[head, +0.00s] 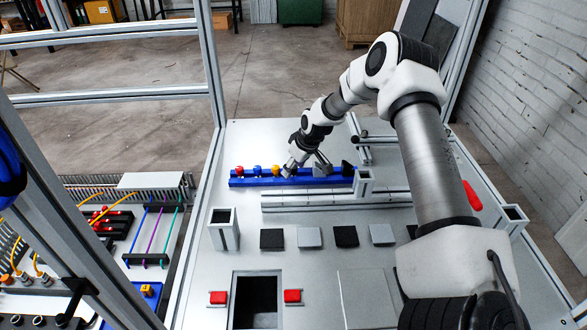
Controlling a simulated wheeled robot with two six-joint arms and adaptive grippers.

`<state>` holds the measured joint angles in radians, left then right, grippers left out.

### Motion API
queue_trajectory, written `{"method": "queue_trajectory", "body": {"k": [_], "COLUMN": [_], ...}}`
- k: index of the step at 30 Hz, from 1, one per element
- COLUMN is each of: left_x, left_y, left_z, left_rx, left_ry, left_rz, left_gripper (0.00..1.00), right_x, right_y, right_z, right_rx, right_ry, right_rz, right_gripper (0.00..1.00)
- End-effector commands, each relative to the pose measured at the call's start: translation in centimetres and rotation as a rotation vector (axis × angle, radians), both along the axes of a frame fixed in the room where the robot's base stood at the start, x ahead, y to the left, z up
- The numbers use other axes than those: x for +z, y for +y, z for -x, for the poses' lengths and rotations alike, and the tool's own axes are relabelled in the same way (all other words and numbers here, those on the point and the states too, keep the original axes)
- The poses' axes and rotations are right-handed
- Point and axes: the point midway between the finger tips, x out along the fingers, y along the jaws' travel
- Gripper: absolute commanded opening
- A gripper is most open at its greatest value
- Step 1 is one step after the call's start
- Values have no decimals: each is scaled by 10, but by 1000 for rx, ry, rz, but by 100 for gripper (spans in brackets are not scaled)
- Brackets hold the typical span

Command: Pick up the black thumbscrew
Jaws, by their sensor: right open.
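A blue rack (262,182) lies on the grey worktable, with a red (239,171), a blue (257,170) and a yellow (276,169) knob-like thumbscrew along its left half. A small black piece (347,167) at the rack's right end looks like the black thumbscrew, but its shape is too small to be sure. My right gripper (306,167) points down over the middle of the rack, between the yellow thumbscrew and the black piece. Its fingers are apart, with nothing visible between them. They hide part of the rack. My left gripper is not in view.
Metal rails (300,203) run in front of the rack. Several dark and light square pads, a square opening (255,302) and two red buttons (218,298) (292,296) lie nearer. A hollow post (224,236) stands at left. Aluminium frame posts (211,70) border the table.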

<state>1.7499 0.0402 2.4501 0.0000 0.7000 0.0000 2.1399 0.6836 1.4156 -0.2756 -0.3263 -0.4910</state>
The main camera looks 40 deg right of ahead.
Motion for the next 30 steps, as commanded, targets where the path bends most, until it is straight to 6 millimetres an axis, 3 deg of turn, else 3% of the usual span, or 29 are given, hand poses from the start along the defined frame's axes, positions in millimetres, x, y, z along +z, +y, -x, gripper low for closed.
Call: {"method": "queue_trajectory", "body": {"k": [7,8,12,13,23,26,30], "left_x": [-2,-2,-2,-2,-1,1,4], "left_y": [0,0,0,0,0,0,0], "left_z": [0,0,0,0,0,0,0], "left_rx": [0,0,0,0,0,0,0], "left_ry": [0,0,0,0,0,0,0], "left_rz": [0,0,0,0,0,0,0], "left_gripper": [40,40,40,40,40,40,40], "right_x": [-5,-5,-5,-5,-3,11,43], "right_y": [1,1,1,1,1,0,0], "right_z": [-3,-3,-3,-3,-3,-4,-4], "right_rx": [0,0,0,0,1,0,0], "right_ry": [-1,-1,-1,-1,-1,-5,-6], "right_rz": [0,0,0,0,0,-1,-1], "right_gripper": [56,53,3,0,0,0,0]}}
